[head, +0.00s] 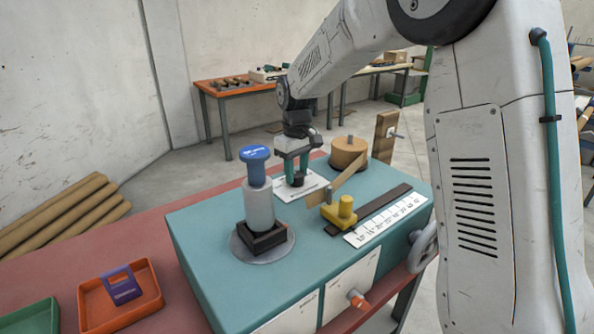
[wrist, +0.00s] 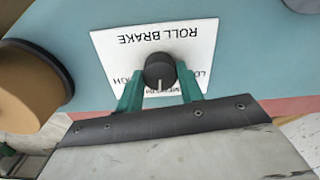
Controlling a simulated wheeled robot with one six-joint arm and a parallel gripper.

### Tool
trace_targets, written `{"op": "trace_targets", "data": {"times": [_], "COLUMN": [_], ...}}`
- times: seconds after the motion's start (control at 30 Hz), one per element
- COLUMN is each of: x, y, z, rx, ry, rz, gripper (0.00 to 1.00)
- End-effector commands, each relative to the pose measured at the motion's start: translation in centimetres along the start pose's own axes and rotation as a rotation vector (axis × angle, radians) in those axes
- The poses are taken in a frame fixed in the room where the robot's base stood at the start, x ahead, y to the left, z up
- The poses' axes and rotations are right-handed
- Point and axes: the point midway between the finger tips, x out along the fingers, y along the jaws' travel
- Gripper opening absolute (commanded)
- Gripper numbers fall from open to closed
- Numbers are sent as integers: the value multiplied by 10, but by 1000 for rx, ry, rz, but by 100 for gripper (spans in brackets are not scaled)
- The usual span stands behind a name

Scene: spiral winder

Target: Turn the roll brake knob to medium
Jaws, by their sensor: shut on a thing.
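The roll brake knob (wrist: 158,68) is a small dark round knob on a white label plate (wrist: 190,45) reading ROLL BRAKE, upside down in the wrist view. Its white pointer line points down in the picture, at the middle wording, which is partly hidden by the knob and my gripper. HIGH lies to the left and LOW to the right, both partly covered. My gripper (wrist: 160,82) is shut on the knob, one teal finger on each side. In the head view my gripper (head: 297,168) reaches down onto the knob (head: 298,180) on the teal machine top.
A grey cylinder with a blue cap (head: 255,165) stands left of my gripper. A tan roll (head: 348,151) and a yellow block (head: 341,211) with a wooden arm are to the right. A handwheel (head: 424,246) is on the machine's side. An orange tray (head: 95,318) holds a purple item.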

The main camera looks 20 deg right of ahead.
Motion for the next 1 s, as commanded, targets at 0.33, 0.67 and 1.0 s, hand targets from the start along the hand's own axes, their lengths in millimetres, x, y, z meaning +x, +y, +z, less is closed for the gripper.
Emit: {"op": "trace_targets", "data": {"times": [0.33,0.67,1.0], "x": [-1,-1,-1], "y": [1,1,0], "z": [-1,-1,0], "rx": [-112,-127,-126], "ry": [3,3,2], "rz": [1,2,1], "gripper": [14,14,59]}}
